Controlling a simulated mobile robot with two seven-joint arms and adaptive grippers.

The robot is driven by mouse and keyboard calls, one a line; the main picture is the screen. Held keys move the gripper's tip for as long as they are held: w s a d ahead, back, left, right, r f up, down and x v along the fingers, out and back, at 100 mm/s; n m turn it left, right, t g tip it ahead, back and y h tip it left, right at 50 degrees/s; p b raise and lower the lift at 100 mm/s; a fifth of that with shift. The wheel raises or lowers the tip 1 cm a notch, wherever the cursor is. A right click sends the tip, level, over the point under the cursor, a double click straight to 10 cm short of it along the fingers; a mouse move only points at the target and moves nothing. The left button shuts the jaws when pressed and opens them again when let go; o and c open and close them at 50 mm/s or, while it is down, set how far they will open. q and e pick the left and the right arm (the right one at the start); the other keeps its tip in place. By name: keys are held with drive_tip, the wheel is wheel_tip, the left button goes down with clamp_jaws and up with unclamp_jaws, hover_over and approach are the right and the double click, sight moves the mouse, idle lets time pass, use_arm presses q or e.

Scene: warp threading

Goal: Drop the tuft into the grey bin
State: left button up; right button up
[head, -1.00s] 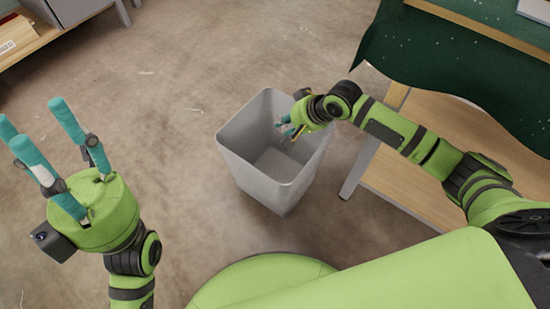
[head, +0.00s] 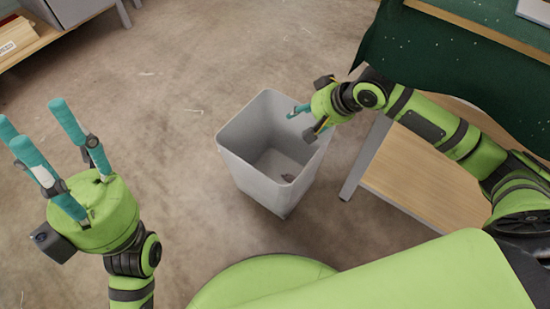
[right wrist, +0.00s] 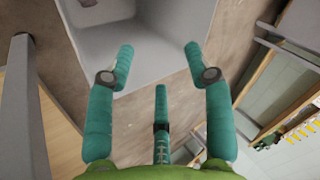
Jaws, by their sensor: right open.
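The grey bin (head: 235,160) stands upright on the floor in the middle of the head view. A small dark bit, probably the tuft (head: 288,178), lies low inside it by the right wall; it is too small to make out clearly. My right gripper (head: 302,122) is open and empty at the bin's upper right rim. In the right wrist view its teal fingers (right wrist: 157,68) are spread apart, with the bin (right wrist: 135,60) beyond them. My left gripper (head: 38,135) is at the left, its teal fingers pointing up and spread, with nothing between them.
A wooden table (head: 425,195) with a dark green cloth (head: 450,60) stands right of the bin, close to my right arm. A shelf unit (head: 40,35) is at the upper left. The brown floor is clear left of the bin, with a few pale threads.

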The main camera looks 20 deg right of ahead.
drive_tip(key=shift+v, duration=1.9)
